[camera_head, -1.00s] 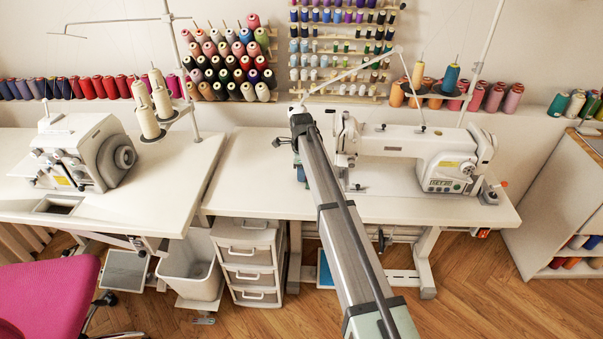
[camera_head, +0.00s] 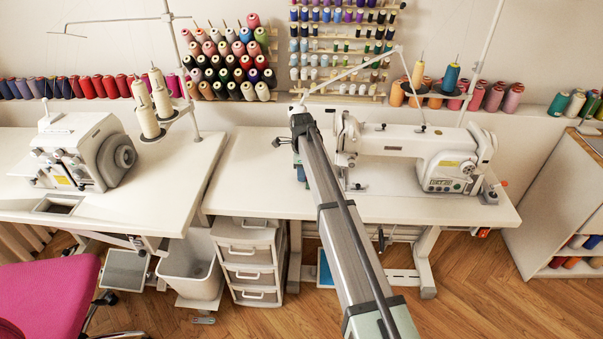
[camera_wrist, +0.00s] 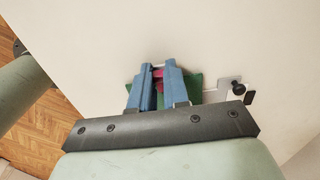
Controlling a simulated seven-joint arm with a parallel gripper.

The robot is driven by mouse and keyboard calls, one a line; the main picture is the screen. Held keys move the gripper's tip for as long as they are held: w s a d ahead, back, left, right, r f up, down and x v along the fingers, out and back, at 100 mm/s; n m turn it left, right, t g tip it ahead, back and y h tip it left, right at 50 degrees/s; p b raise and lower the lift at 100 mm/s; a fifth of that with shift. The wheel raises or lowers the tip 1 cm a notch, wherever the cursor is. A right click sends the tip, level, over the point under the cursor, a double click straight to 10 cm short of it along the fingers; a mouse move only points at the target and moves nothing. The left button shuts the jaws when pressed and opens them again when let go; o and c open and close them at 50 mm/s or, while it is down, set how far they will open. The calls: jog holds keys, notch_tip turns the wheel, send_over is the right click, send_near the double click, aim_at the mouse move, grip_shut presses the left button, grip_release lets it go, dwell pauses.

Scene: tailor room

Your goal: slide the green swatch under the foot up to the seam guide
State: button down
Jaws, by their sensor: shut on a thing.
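In the wrist view the green swatch (camera_wrist: 195,88) lies flat on the pale table top, partly hidden behind my fingers. My gripper (camera_wrist: 158,70) has blue fingers, which are over the swatch and shut on a small pink-red piece (camera_wrist: 158,73) at the swatch. A metal plate (camera_wrist: 226,84) with a black knob (camera_wrist: 239,88) is just right of the swatch; it may be the seam guide, but I cannot tell for sure. In the head view my arm hides the swatch, and a blue part of my gripper (camera_head: 300,172) shows at the left of the sewing machine (camera_head: 400,143). The foot cannot be made out.
The machine stands on a white table (camera_head: 250,190). A serger (camera_head: 85,150) is on the left table. A thread stand pole (camera_head: 482,60) rises behind the machine. Drawers (camera_head: 248,265) and a bin (camera_head: 190,268) are below. The table left of my arm is clear.

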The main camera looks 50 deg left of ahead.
jog(key=shift+w+d, duration=0.15)
jog(key=shift+w+d, duration=0.5)
jog(key=shift+w+d, duration=0.25)
jog(key=shift+w+d, duration=0.25)
jog(key=shift+w+d, duration=0.1)
jog(key=c, duration=1)
grip_release()
jog(key=shift+c, duration=0.2)
notch_tip(320, 180, up, 14)
